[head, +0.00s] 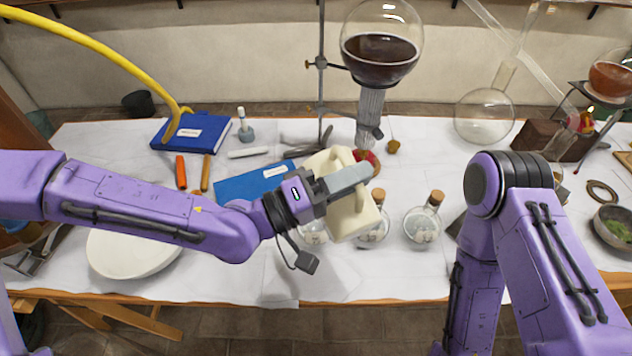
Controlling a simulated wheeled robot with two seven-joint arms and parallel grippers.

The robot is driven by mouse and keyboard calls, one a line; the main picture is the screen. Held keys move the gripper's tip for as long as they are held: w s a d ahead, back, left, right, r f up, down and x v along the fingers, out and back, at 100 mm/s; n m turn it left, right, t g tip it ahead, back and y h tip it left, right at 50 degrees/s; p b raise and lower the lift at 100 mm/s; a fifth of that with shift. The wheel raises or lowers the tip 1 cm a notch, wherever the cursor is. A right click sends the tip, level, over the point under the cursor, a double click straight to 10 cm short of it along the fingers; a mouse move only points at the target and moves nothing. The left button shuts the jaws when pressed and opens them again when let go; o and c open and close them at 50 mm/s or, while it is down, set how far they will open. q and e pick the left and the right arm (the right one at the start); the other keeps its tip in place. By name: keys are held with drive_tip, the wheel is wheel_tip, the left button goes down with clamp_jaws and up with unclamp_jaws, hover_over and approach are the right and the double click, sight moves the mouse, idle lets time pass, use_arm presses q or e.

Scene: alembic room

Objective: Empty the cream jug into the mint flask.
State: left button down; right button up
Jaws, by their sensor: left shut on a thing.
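My left gripper (345,181) is shut on the cream jug (350,219), with its grey fingers across the upper part of it. The jug is tilted and held above the front middle of the table. It partly hides the small glass flasks behind and below it. A corked clear flask (422,226) stands just right of the jug, and another corked flask (373,237) is partly behind it. I cannot pick out a flask that is clearly mint coloured. My right arm shows at the right, but its gripper is out of view.
A round-bottomed flask of dark liquid (380,60) is held on a stand behind the jug. A white dish (130,250) lies at front left, below my left arm. A blue book (190,132) and a small blue-grey flask (245,131) stand farther back.

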sight(342, 154)
use_arm(q)
drive_tip(key=shift+w+a+r+n+t+p, duration=0.15)
drive_tip(key=shift+w+a+r+n+p, duration=0.1)
drive_tip(key=shift+w+r+n+p, duration=0.25)
drive_tip(key=shift+w+a+r+n+t+p, duration=0.2)
drive_tip(key=shift+w+r+n+p, duration=0.2)
drive_tip(key=shift+w+n+p, duration=0.15)
idle(1.2)
drive_tip(key=shift+w+a+r+n+p, duration=0.35)
drive_tip(key=shift+w+r+n+p, duration=0.2)
drive_tip(key=shift+w+n, duration=0.15)
drive_tip(key=shift+f, duration=0.15)
drive_tip(key=shift+s, duration=0.1)
